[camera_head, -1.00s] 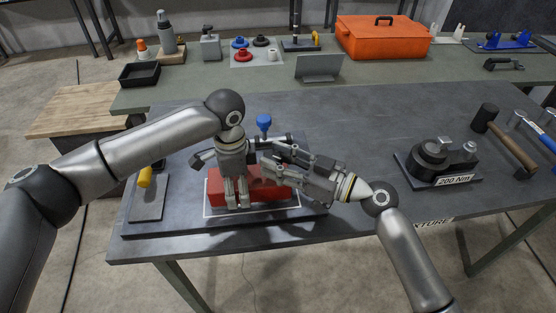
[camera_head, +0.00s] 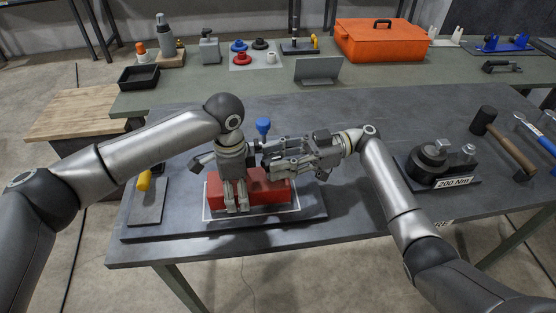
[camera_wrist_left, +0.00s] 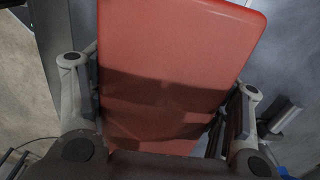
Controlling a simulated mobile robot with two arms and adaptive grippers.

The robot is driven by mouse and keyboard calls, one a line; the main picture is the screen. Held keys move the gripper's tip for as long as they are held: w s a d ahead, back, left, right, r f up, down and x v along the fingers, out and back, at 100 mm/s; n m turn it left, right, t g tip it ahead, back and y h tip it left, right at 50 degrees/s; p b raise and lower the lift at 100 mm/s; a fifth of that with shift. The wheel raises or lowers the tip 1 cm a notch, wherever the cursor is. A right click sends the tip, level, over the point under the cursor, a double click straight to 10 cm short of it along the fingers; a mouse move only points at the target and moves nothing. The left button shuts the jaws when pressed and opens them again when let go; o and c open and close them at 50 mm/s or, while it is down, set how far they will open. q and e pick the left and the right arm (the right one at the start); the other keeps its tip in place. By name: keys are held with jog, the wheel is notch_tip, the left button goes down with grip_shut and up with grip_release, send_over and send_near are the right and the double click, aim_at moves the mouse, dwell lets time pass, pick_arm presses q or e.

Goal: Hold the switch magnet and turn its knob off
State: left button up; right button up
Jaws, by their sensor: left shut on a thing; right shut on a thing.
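The switch magnet (camera_head: 270,193) is a red block on a pale-edged plate on the front table. It also fills the middle of the left wrist view (camera_wrist_left: 180,60). My left gripper (camera_head: 237,208) points down over the block's left part and is shut on it, with one finger on each side in the wrist view (camera_wrist_left: 165,105). My right gripper (camera_head: 268,160) comes in from the right, just above the block's far side. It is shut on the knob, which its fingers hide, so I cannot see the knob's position.
A blue-topped part (camera_head: 263,127) stands just behind the grippers. A black 200 Nm device (camera_head: 438,160) and a hammer (camera_head: 505,143) are on the right.

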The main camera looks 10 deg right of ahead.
aim_at(277, 156)
jog(key=shift+w+a+f+n+g+h, duration=0.1)
jog(key=shift+n+g+h, duration=0.25)
jog(key=shift+n+g, duration=0.6)
jog(key=shift+w+a+f+n+g+h, duration=0.1)
jog(key=shift+n+g+h, duration=0.35)
jog(key=shift+g, duration=0.8)
jog(key=shift+s+d+n+g, duration=0.1)
jog(key=shift+n+g, duration=0.3)
jog(key=shift+g, duration=0.1)
jog(key=o, duration=1)
jog(key=shift+r, duration=0.1)
jog(key=shift+r, duration=0.2)
notch_tip(277, 156, up, 10)
jog(key=shift+f, duration=0.15)
